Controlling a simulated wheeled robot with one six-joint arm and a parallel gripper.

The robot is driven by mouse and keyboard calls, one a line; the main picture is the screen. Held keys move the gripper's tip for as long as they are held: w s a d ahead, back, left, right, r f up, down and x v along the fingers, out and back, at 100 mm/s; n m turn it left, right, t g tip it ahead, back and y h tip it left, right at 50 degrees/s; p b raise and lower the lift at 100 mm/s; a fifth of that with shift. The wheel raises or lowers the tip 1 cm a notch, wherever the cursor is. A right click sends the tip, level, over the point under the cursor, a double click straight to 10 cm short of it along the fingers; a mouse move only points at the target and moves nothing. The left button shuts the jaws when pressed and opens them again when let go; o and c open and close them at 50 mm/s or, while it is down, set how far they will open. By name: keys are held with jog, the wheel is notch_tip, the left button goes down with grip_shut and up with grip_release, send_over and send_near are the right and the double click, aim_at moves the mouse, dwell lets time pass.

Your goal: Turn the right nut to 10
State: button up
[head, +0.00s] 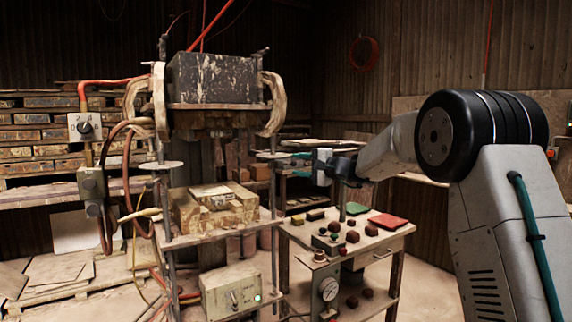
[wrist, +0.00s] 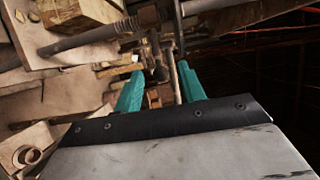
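The press stands at the centre of the head view. A flat round disc (head: 272,155), which looks like the right nut, sits on the right upright rod, below the dark press block. My gripper (head: 297,160) is level with this disc and just to its right, its teal fingers pointing left at it. In the wrist view the two teal fingers (wrist: 160,92) stand apart with a gap between them.
A similar disc (head: 160,165) sits on the left rod. The dark press block (head: 213,78) is above. A wooden block stack (head: 214,208) lies on the press shelf. A control table (head: 345,235) with buttons and a gauge stands below my arm.

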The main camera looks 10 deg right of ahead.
aim_at(292, 163)
jog(key=x, duration=0.5)
jog(key=shift+w+a, duration=0.15)
jog(key=shift+a, duration=0.3)
jog(key=c, duration=0.9)
jog(key=shift+d, duration=0.15)
grip_shut()
